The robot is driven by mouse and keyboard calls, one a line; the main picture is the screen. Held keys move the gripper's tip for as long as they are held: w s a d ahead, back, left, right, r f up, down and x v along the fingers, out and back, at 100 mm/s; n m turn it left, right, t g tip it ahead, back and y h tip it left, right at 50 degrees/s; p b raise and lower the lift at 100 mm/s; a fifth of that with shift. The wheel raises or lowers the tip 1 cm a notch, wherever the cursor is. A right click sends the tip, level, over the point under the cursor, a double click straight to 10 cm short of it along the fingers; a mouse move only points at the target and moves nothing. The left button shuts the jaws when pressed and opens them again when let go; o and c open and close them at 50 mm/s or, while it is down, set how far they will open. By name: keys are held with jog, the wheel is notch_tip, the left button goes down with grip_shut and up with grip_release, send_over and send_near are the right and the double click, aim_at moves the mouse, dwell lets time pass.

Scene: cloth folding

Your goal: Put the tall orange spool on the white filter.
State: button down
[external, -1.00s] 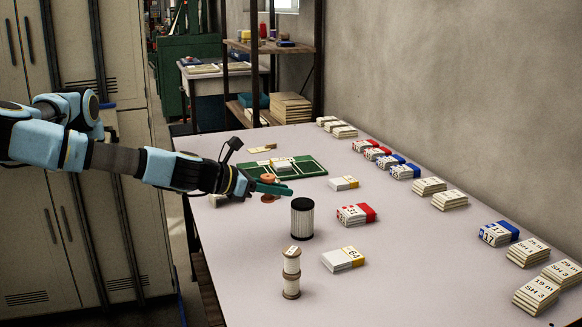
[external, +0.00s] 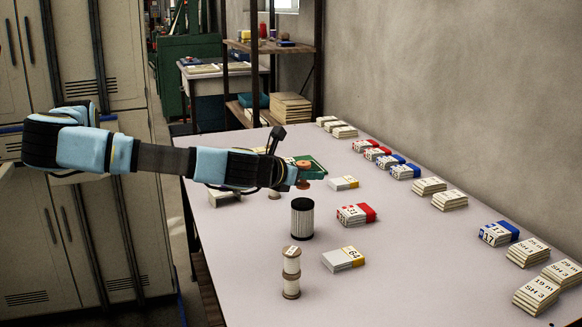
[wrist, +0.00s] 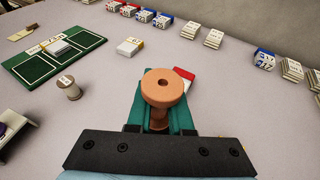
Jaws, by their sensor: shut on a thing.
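My gripper (wrist: 162,118) is shut on the tall orange spool (wrist: 163,92), which stands upright between the green fingers. In the external view the orange spool (external: 303,165) shows only in part behind the end of my arm. The white filter (external: 302,222) is a pleated white cylinder with a black top, upright on the table. The spool appears above the filter's level in the picture and apart from it. The filter is not visible in the wrist view.
A stacked pair of white spools (external: 291,272) and a yellow-white block (external: 343,258) stand in front of the filter. A red-white block (external: 356,214) lies to its right. A small white spool (wrist: 69,88) and a green tray (wrist: 22,69) are at left in the wrist view.

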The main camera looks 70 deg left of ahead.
aim_at(310, 200)
jog(key=shift+f, duration=1.85)
jog(key=c, duration=0.8)
grip_release()
jog(key=shift+f, duration=0.1)
jog(key=b+v, duration=0.1)
jog(key=v, duration=1.1)
